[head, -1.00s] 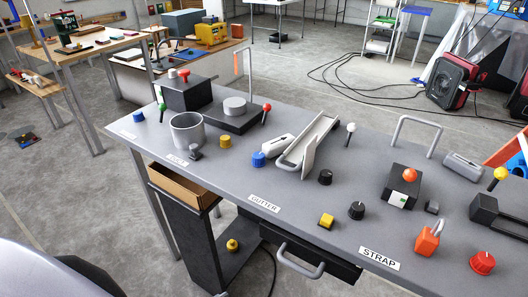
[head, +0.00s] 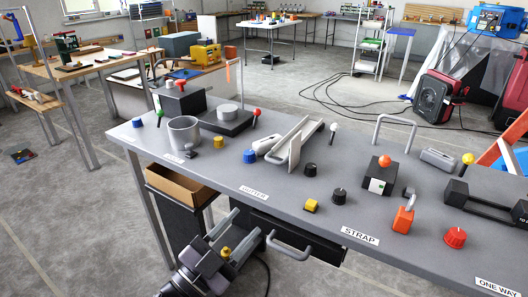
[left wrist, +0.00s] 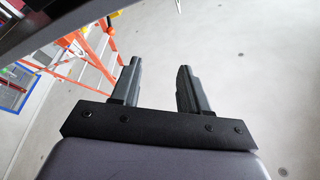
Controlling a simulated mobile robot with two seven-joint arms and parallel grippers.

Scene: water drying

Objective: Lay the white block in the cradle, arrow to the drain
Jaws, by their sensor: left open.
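The white block (head: 268,144) lies on the bench just left of a long, pale, sloping trough (head: 303,134), which looks like the cradle. Its arrow is too small to read. A pale upright plate (head: 295,156) stands at the trough's near end. The trough looks empty where I can see into it. My left gripper (head: 245,225) is open and empty, low in front of the bench and well below the block. In the left wrist view its two fingers (left wrist: 158,72) are apart over bare floor. My right gripper is not in view.
A grey cup (head: 184,132), a blue knob (head: 250,157) and a dark knob (head: 310,169) stand near the block and trough. A drawer handle (head: 289,246) juts from the bench front. A cardboard bin (head: 178,187) is left of my gripper. An orange ladder (left wrist: 95,50) shows in the wrist view.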

